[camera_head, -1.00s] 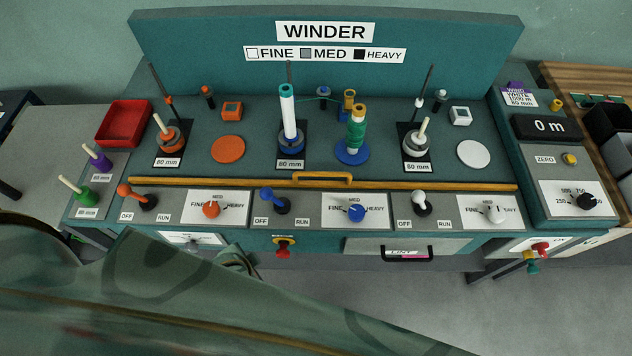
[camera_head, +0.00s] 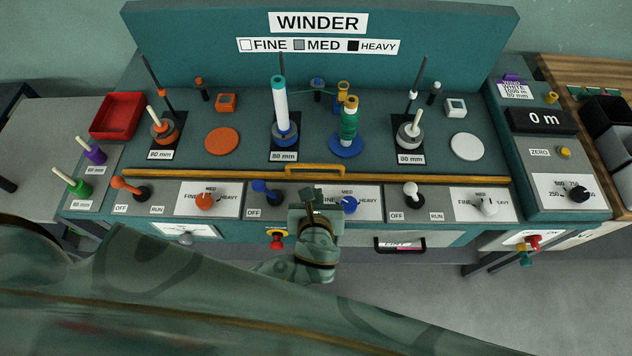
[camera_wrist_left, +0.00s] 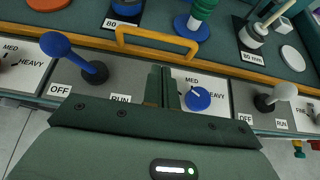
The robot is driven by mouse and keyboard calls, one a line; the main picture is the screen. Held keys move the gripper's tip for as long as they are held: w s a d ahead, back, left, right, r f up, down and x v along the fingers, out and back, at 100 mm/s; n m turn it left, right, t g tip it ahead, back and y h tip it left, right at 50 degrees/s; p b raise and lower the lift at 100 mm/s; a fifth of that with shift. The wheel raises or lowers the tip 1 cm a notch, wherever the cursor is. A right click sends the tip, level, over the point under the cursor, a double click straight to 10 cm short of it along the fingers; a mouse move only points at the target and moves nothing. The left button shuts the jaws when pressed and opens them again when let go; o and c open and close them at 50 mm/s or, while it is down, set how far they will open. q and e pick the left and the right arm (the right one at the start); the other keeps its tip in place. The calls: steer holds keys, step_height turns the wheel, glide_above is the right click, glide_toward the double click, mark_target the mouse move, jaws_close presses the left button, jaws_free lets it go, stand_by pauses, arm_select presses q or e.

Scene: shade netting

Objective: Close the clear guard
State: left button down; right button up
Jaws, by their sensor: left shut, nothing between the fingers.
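A long yellow bar (camera_head: 220,176) runs along the front of the winder deck, with a raised yellow handle (camera_head: 315,170) at its middle. The handle also shows in the left wrist view (camera_wrist_left: 158,48). I cannot make out a clear sheet of the guard, so its position is not certain. My left gripper (camera_head: 308,193) is over the front control panel, between the blue lever and the blue knob, on the near side of the handle and apart from it. In the left wrist view its fingers (camera_wrist_left: 161,87) are together and empty. My right gripper is out of view.
The blue lever (camera_head: 267,190) and blue knob (camera_head: 349,204) flank my left gripper closely. The orange lever (camera_head: 128,187) and white lever (camera_head: 411,192) stand farther out. Bobbins on spindles (camera_head: 280,115) and thin rods rise behind the bar.

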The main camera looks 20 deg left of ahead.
arm_select(q)
steer(key=b+x, duration=0.3)
steer(key=x, duration=0.6)
steer(key=shift+w+a+f, duration=0.1)
steer(key=shift+w+f, duration=0.1)
steer(key=shift+f, duration=0.1)
steer(key=shift+r, duration=0.15)
step_height(320, 180, up, 22)
steer(key=p, duration=2.4)
steer(key=shift+p, duration=0.3)
steer(key=shift+w, duration=0.15)
